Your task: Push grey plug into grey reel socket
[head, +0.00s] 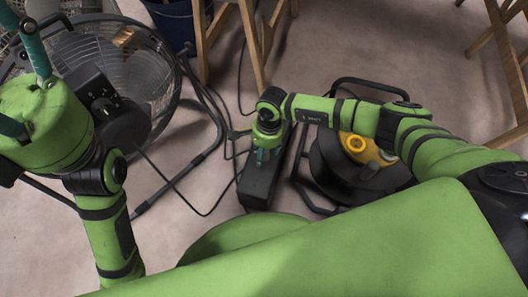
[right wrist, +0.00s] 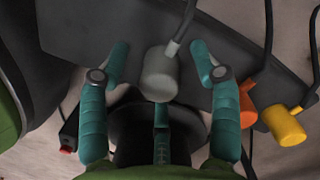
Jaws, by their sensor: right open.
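The grey plug (right wrist: 160,75) is a short cylinder with a dark cable, at a dark grey power strip (right wrist: 225,40). I cannot tell whether it is seated there. My right gripper (right wrist: 160,62) is open, its teal fingers spread around the plug and apart from it. In the head view my right gripper (head: 262,155) hangs over the near-black strip (head: 258,185) and hides the plug. The cable reel (head: 345,170), black with a yellow centre, stands just right; no grey socket can be made out. My left gripper (head: 22,85) is at upper left, partly cut off.
An orange plug (right wrist: 247,105) and a yellow plug (right wrist: 285,125) sit beside the strip's right side. A wire fan (head: 125,65) stands at left. Loose cables (head: 210,110) cross the floor. Wooden trestle legs (head: 250,45) and a blue bucket (head: 172,22) stand behind.

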